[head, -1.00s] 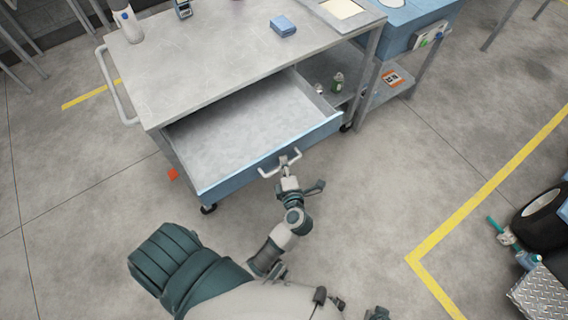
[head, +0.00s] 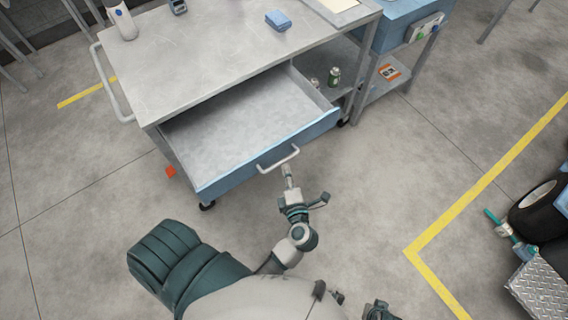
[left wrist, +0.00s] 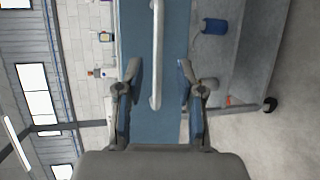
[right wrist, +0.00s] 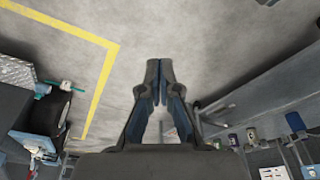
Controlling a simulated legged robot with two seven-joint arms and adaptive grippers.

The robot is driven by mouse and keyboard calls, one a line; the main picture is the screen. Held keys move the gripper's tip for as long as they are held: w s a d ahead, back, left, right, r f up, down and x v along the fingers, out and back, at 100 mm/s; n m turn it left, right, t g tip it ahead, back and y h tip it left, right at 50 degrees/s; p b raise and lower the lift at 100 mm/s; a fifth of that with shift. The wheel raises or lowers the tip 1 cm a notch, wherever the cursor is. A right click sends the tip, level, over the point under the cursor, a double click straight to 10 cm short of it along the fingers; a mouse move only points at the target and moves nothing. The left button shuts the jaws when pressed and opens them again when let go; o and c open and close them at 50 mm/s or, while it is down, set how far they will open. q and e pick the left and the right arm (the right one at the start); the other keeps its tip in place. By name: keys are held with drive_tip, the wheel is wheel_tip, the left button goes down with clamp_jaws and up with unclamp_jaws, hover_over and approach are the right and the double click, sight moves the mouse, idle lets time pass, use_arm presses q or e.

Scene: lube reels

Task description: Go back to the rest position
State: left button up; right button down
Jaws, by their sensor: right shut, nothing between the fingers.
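The cart's drawer (head: 245,120) is pulled out and empty. Its white bar handle (head: 278,160) is on the blue front. My left gripper (head: 287,172) is just in front of the handle, apart from it. In the left wrist view, my left gripper (left wrist: 160,70) has its fingers spread, with the handle (left wrist: 157,50) showing between them and nothing held. My right gripper (right wrist: 158,72) is shut and empty over bare floor in the right wrist view. Only a part of my right arm shows at the bottom of the head view.
The grey cart top (head: 215,60) holds a blue block (head: 278,20) and a white bottle (head: 121,20). A green can (head: 334,77) stands on the lower shelf. A wheeled machine (head: 540,215) is at the right. The floor (head: 390,180) between is clear.

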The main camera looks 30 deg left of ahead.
use_arm(q)
drive_tip(key=shift+v, duration=0.85)
use_arm(e)
drive_tip(key=shift+d, duration=0.15)
use_arm(q)
drive_tip(key=shift+w, duration=0.2)
